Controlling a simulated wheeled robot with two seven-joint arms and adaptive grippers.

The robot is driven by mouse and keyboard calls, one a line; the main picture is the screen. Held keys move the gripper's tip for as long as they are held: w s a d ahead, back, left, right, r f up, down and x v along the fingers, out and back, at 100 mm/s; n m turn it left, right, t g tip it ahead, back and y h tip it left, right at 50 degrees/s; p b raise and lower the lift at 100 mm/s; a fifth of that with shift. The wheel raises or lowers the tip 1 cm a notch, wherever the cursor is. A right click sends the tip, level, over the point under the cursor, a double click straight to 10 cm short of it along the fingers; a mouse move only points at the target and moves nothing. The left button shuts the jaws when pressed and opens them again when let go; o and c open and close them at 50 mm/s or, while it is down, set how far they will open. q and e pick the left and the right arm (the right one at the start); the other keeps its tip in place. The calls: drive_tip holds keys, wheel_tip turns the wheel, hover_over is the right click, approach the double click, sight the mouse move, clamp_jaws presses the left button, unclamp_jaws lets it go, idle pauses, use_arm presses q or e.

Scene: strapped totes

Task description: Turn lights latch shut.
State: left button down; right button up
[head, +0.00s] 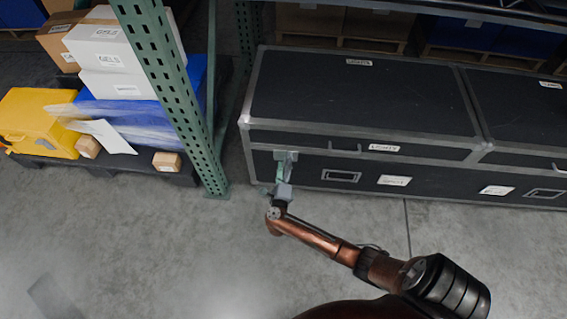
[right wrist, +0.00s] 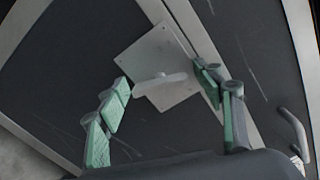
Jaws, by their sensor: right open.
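The lights case (head: 350,100) is a long black flight case with metal edges and a "LIGHTS" label on its lid. Its latch (right wrist: 185,62) is a square grey metal plate with a wing-shaped handle (right wrist: 160,84), at the seam between lid and body. In the head view the latch plate (head: 287,155) shows at the case's front left, partly behind my gripper. My right gripper (head: 281,168) is open at the latch; in the right wrist view its green-padded fingers (right wrist: 167,86) stand either side of the wing handle, apart from it. My left gripper is out of view.
A green rack upright (head: 165,80) stands left of the case. Beyond it are a yellow case (head: 38,115) and white boxes (head: 105,45) on a dark pallet. A second black case (head: 520,105) adjoins on the right. The concrete floor in front is clear.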

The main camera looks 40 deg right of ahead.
drive_tip(key=shift+c, duration=0.5)
drive_tip(key=c, duration=1.1)
